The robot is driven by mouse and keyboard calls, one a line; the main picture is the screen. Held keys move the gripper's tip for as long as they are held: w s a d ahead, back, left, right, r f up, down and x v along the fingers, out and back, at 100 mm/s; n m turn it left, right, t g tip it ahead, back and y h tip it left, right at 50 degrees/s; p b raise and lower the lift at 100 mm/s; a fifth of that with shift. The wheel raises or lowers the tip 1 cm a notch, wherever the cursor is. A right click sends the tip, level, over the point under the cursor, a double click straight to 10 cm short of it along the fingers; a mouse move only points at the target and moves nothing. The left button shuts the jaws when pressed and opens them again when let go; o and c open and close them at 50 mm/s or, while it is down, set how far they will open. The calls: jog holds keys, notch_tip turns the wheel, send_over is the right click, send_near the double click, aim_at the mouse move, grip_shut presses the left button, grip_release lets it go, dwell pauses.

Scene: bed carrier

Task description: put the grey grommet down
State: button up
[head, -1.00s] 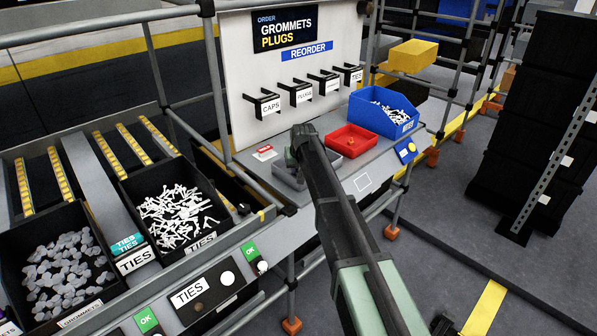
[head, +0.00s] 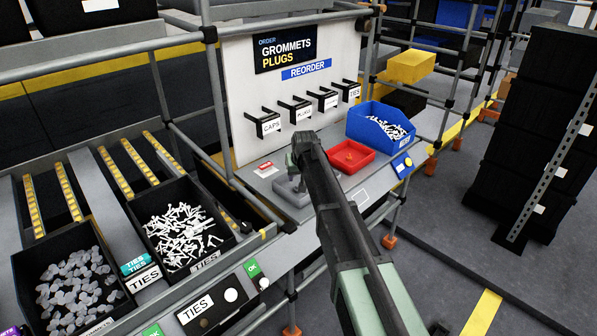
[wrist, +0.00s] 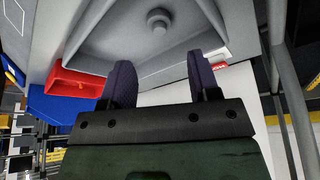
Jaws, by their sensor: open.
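A small round grey grommet (wrist: 158,20) rests on the floor of a grey tray (wrist: 100,35) in the wrist view. My gripper (wrist: 161,75) is open, its two dark fingers wide apart. The grommet lies beyond the fingertips, roughly in line with the gap, and nothing is between the fingers. In the head view the grey tray (head: 291,197) sits on the bench, partly behind my arm. The gripper's fingers and the grommet cannot be made out there.
A red tray (head: 348,157) stands right of the grey tray, with a blue bin (head: 375,123) of white parts behind it. Labelled hooks (head: 300,110) hang from the panel behind. Black bins of ties (head: 160,255) and grommets (head: 40,262) stand at left.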

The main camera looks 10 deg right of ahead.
jog(key=p+v, duration=0.3)
jog(key=v, duration=0.2)
jog(key=s+f+g, duration=0.1)
jog(key=s+g, duration=0.3)
jog(key=s, duration=3)
jog(key=shift+s+d+f+g, duration=0.15)
jog(key=shift+s+d+g, duration=0.15)
jog(key=shift+s, duration=0.1)
jog(key=shift+a, duration=0.1)
jog(key=shift+c, duration=0.2)
